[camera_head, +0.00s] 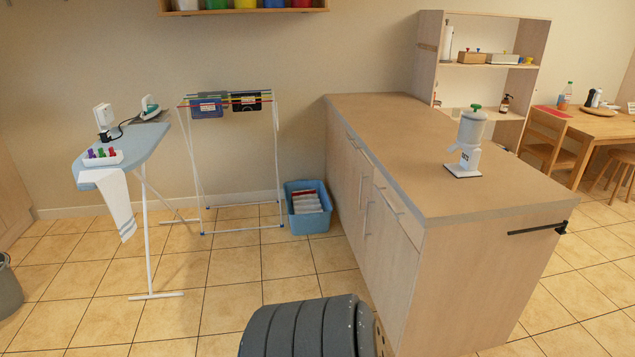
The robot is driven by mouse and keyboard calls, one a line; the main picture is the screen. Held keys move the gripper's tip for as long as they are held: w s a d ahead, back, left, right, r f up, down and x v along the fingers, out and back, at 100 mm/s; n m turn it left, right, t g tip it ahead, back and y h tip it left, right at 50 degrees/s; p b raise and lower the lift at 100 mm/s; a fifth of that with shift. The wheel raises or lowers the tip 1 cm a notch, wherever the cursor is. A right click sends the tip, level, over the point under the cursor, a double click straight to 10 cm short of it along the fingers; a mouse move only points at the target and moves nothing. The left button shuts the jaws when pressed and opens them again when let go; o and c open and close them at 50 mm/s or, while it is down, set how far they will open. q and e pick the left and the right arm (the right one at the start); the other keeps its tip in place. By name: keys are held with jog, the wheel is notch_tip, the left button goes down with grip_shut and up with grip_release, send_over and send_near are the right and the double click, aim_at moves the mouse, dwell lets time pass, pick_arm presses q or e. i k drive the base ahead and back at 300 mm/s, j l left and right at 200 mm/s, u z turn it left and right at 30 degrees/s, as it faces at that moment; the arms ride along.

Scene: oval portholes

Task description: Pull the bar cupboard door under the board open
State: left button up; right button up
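The bar (480,275) is a long pale wood cabinet with a brown top board (400,135). Its left side carries drawer and door fronts under the board. A near cupboard door (383,250) has a long upright handle (367,218), and another upright handle (361,190) sits just beyond it. Slanted drawer handles (391,201) are above the doors. The fronts look closed, seen at a steep angle. Neither of my grippers is in view. A grey ribbed shape at the bottom centre, probably part of my own arm, hides the foot of the near front.
A blue basket (308,222) stands on the floor left of the bar. A drying rack (235,160) and an ironing board (125,150) stand further left. A white dispenser (468,140) is on the board. The tiled floor (230,290) before the fronts is mostly clear.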

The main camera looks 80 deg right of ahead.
aim_at(359, 173)
jog(key=z, duration=3.05)
jog(key=i+j, duration=0.95)
jog(key=i+z, duration=0.05)
